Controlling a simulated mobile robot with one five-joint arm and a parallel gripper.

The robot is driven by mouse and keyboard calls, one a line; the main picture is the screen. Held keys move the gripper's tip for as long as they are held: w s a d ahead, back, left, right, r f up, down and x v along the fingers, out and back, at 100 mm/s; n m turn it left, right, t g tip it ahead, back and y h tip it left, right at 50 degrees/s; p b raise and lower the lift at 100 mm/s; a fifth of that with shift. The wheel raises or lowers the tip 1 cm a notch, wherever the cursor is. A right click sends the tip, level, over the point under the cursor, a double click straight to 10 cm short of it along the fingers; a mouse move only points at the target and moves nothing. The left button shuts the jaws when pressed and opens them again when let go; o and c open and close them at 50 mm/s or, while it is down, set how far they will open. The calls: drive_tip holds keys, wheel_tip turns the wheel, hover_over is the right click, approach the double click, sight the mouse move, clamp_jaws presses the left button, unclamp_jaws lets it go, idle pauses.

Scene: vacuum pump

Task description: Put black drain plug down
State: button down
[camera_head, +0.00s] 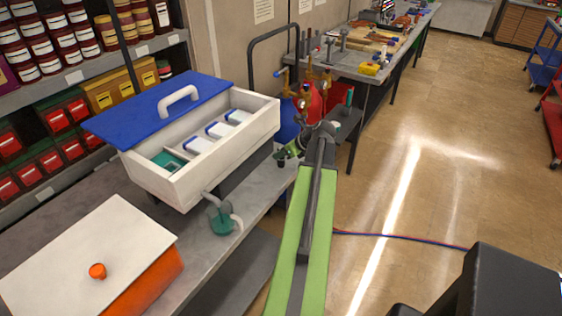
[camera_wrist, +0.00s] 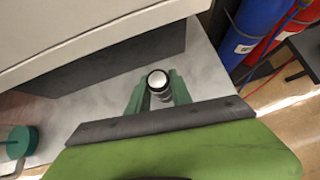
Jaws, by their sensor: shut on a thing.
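The black drain plug (camera_wrist: 157,82) is between the green fingers of my gripper (camera_wrist: 158,94) in the wrist view. Its round end is pale and shiny with a dark rim. My gripper is shut on it. The grey bench top shows behind and around the plug; I cannot tell how high above it the plug is. In the head view my gripper (camera_head: 287,156) is at the right end of the bench, beside the white tank, and a small dark bit of the plug (camera_head: 281,163) shows below it.
The white tank (camera_head: 229,160) has a tilted blue lid (camera_head: 150,108) and stands on the grey bench. A teal part (camera_head: 222,219) is at its front. An orange box (camera_head: 150,285) with a white lid is nearer. Blue and red cylinders (camera_wrist: 255,30) stand beyond the bench edge.

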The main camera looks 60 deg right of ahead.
drive_tip(key=shift+f, duration=0.4)
drive_tip(key=c, duration=1.1)
unclamp_jaws()
drive_tip(key=shift+c, duration=0.2)
drive_tip(key=shift+r+p, duration=0.35)
drive_tip(key=shift+p, duration=0.1)
drive_tip(key=p+v, duration=0.8)
drive_tip(key=v, duration=0.3)
drive_tip(key=shift+s+r, duration=0.2)
drive_tip(key=shift+s, duration=0.15)
